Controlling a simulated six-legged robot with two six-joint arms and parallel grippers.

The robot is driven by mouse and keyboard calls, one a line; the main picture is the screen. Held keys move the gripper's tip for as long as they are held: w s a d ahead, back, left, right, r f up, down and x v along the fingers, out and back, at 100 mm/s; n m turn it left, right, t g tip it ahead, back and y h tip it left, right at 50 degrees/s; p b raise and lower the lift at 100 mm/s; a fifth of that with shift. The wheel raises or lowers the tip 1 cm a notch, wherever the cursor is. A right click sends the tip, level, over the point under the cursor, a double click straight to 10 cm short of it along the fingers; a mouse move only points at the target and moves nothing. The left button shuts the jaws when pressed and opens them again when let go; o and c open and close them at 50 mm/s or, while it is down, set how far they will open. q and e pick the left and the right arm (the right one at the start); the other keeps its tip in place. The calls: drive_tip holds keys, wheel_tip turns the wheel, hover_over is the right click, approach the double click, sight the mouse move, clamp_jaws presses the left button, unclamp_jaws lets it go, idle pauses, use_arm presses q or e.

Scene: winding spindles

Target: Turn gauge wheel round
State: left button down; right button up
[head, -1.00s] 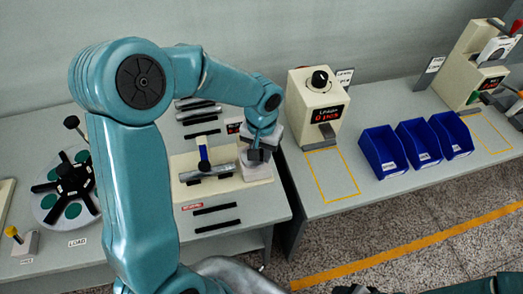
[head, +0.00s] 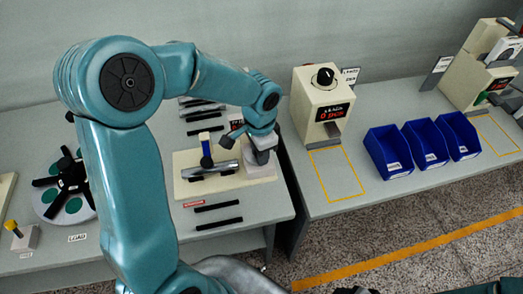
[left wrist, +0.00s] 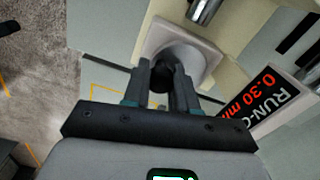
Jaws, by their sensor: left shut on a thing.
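My left gripper (head: 262,157) is at the right end of the cream fixture plate (head: 190,190), beside a pale block (head: 262,172). In the left wrist view its two fingers are shut on a small dark round gauge wheel (left wrist: 160,76) in front of the pale block (left wrist: 185,48). The fingers hide most of the wheel, so its turn angle cannot be told. A shiny metal spindle (head: 212,171) lies on the plate, with a blue-handled clamp (head: 205,146) over it. My right gripper is not in view.
A round plate with a black star-shaped holder (head: 70,185) stands at the left. A cream machine (head: 322,105) and several blue bins (head: 388,152) stand on the right bench (head: 300,200). Black bars (head: 218,225) lie in front of the fixture. A gap separates the benches.

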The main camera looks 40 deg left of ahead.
use_arm(q)
drive_tip(key=shift+a+m, duration=0.1)
drive_tip(key=shift+m, duration=0.4)
drive_tip(key=c, duration=0.9)
unclamp_jaws()
drive_tip(key=shift+r, duration=0.1)
wheel_tip(320, 180, up, 16)
drive_tip(key=shift+r, duration=0.15)
drive_tip(key=shift+s, duration=0.15)
